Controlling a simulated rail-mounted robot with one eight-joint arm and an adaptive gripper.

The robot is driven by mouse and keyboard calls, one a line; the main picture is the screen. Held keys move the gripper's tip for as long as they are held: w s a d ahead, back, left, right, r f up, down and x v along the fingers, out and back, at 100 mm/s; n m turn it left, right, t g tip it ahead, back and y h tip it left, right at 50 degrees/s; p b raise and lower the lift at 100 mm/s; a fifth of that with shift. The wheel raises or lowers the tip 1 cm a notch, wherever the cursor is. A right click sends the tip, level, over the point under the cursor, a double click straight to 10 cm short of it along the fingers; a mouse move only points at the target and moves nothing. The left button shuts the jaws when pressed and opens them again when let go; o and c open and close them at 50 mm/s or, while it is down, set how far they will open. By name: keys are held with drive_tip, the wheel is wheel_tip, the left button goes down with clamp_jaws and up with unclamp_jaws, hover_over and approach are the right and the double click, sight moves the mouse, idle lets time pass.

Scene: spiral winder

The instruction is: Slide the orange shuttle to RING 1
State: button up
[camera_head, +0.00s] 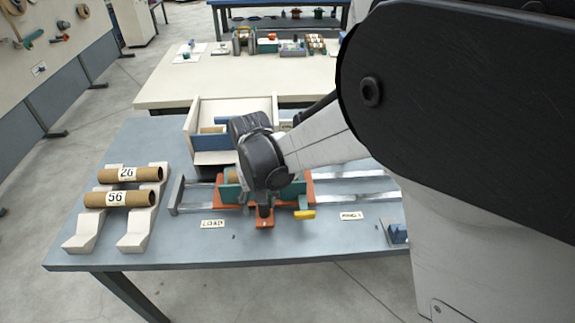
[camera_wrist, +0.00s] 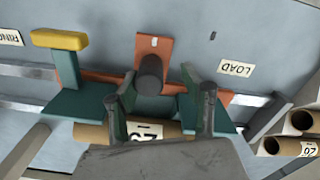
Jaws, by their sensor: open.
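The orange shuttle (camera_head: 305,190) sits on the metal rails above the LOAD label (camera_head: 212,223). It carries teal cradle plates and a brown tube (camera_wrist: 90,133) with a numbered label. Its orange front tab (camera_wrist: 152,45) has a dark upright knob (camera_wrist: 150,75). My gripper (camera_head: 264,200) is over the shuttle and hides much of it. In the wrist view my gripper (camera_wrist: 160,85) is open, with a finger on either side of the knob; contact cannot be told. The RING 1 label (camera_head: 351,215) lies to the right in the head view.
A yellow-topped teal lever (camera_wrist: 60,41) stands beside the cradle. A white rack (camera_head: 82,229) with tubes 26 and 56 stands at left. A pale open box (camera_head: 214,158) is behind the rails. A blue block (camera_head: 398,232) is at right. The rails right of the shuttle look clear where visible.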

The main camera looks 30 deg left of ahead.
drive_tip(key=shift+d+r+n+p, duration=0.7)
drive_tip(key=shift+r+n+p, duration=2.05)
drive_tip(key=shift+r+n, duration=4)
drive_tip(key=shift+n, duration=0.35)
drive_tip(key=f+b, duration=0.2)
drive_tip(key=f, duration=0.2)
drive_tip(key=f+b, duration=0.2)
drive_tip(key=f, duration=0.3)
drive_tip(key=f+b, duration=0.2)
drive_tip(key=f, duration=0.3)
drive_tip(key=shift+w, duration=0.3)
drive_tip(key=shift+r, duration=0.1)
drive_tip(key=shift+c, duration=0.5)
clamp_jaws()
